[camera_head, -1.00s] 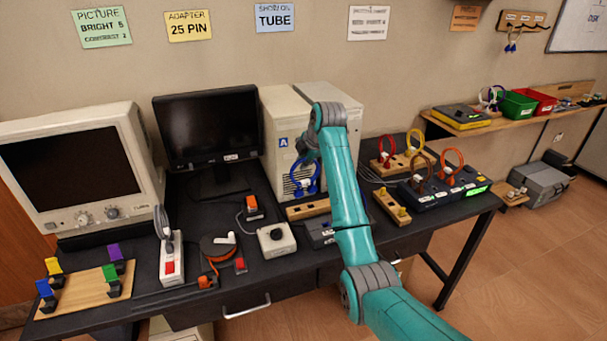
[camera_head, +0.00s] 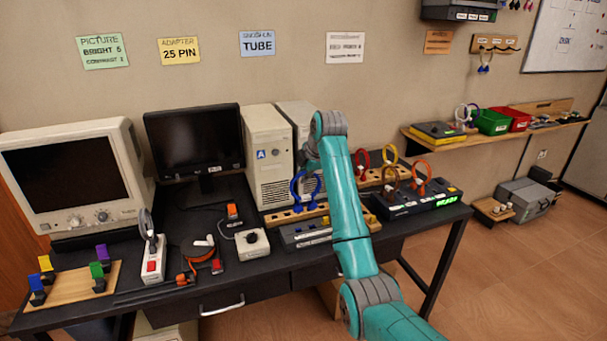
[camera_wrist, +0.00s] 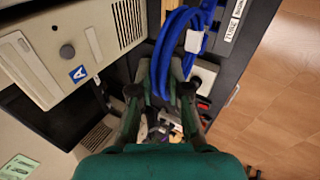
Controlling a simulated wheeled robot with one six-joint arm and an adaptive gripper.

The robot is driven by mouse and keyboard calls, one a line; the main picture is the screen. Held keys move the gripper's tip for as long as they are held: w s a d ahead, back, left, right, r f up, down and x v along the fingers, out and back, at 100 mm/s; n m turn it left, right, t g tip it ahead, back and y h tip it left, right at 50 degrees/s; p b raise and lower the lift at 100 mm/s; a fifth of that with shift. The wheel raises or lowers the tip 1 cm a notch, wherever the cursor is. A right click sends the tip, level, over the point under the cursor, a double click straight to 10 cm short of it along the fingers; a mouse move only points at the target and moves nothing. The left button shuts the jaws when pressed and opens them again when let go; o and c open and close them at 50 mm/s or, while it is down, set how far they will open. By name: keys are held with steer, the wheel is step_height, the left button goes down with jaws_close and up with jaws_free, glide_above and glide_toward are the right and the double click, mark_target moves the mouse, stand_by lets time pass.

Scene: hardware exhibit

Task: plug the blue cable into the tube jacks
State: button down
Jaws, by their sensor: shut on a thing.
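The blue cable (camera_head: 294,186) stands as a loop in front of the beige tower, just left of my arm. In the wrist view, the blue cable (camera_wrist: 164,40) runs between the fingers of my gripper (camera_wrist: 160,72), which is shut on it. A white tag hangs on the cable. A dark box (camera_wrist: 228,52) beside it carries white labels, one seeming to read TUBE. In the head view, the dark box (camera_head: 300,236) lies low in front of the wooden rack, partly behind my arm. Its jacks and the cable's plug ends cannot be made out clearly.
A wooden rack (camera_head: 284,218) lies before the tower (camera_head: 268,150). Red, yellow, brown and orange looped cables stand right of my arm, by a black box with a green display (camera_head: 447,200).

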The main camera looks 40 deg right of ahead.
steer(key=shift+f, duration=3.95)
stand_by(1.7)
steer(key=shift+c, duration=2.1)
jaws_free()
steer(key=v, duration=0.7)
steer(key=shift+r, duration=0.25)
